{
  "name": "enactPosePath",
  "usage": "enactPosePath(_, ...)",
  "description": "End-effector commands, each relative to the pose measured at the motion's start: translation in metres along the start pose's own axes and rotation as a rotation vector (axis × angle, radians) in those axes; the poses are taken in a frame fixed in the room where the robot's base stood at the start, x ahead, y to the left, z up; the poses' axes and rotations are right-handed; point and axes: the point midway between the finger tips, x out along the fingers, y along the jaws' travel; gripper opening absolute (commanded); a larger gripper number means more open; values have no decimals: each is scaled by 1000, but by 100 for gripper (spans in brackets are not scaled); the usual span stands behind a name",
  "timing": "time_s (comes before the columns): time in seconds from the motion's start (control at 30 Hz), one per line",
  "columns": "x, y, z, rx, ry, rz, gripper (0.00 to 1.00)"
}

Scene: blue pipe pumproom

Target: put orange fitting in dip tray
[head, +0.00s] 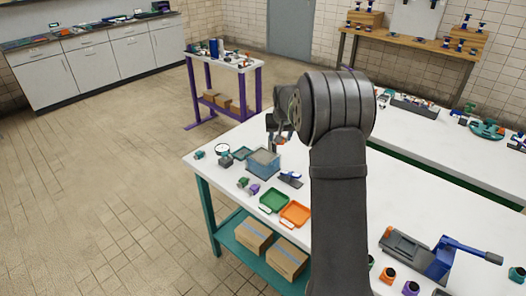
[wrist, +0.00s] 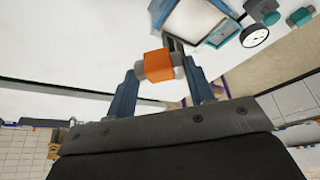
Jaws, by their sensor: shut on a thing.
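My gripper (wrist: 160,68) is shut on the orange fitting (wrist: 157,66), a small orange block with grey ends, held crosswise between the two fingers. In the head view, the fitting (head: 281,141) shows as a small orange spot at my gripper (head: 277,138), above the white table. A blue-grey, box-like container (head: 263,164) stands just below and left of it; it also shows at the top of the wrist view (wrist: 196,20). A flat green tray (head: 274,201) and a flat orange tray (head: 295,214) lie nearer. I cannot tell which one is the dip tray.
A round gauge (head: 222,150) and a small teal-rimmed tray (head: 241,153) are left of the container. Small green and purple parts (head: 249,187) and a blue-and-grey part (head: 290,178) lie close by. A blue-handled device (head: 430,255) stands at right.

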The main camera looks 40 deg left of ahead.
Motion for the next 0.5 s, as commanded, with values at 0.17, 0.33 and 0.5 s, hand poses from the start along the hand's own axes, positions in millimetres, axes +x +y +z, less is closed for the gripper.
enactPosePath(0.17, 30, -37, -8, -4, -1, -1, 23)
enactPosePath(0.33, 46, -56, -12, -2, 0, -1, 23)
enactPosePath(0.5, 54, -60, -11, -1, -1, -1, 23)
